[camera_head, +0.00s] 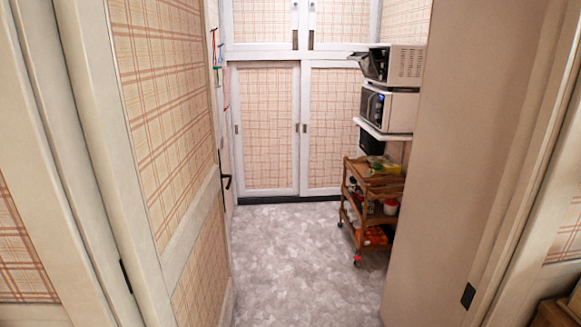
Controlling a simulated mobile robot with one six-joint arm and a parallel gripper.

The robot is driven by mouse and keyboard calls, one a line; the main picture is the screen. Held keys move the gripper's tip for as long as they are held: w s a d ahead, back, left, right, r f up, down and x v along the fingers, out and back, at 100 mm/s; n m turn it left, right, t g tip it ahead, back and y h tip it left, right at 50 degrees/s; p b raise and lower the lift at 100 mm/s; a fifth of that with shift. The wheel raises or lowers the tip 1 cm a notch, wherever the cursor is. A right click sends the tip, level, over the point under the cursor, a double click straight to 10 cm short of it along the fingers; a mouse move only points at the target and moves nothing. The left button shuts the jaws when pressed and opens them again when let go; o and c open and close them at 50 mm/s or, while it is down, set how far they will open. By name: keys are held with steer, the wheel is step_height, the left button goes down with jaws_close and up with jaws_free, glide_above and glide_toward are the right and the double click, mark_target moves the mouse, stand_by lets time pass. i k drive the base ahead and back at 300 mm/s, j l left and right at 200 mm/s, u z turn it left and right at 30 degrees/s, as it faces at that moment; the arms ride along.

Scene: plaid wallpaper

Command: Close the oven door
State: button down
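Two white box-shaped appliances are stacked on the right side of the small room beyond the doorway. The upper one, which looks like the oven (404,66), has a dark oven door (372,64) that juts out to the left at a slant and appears open. The lower one looks like a microwave (399,112) with a dark front facing left, and it appears shut. The oven's inside cannot be seen from here. My gripper is not in view.
A white shelf (384,134) carries the appliances, above a wooden trolley (374,181) with several items. An open plaid-panelled door (165,110) stands left; a plain beige panel (457,150) stands right. The grey floor (290,255) between is clear up to the cupboards (268,128).

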mark_target(366, 67)
steer(key=i, duration=1.65)
steer(key=i+j+z, duration=0.1)
steer(key=i, duration=1.5)
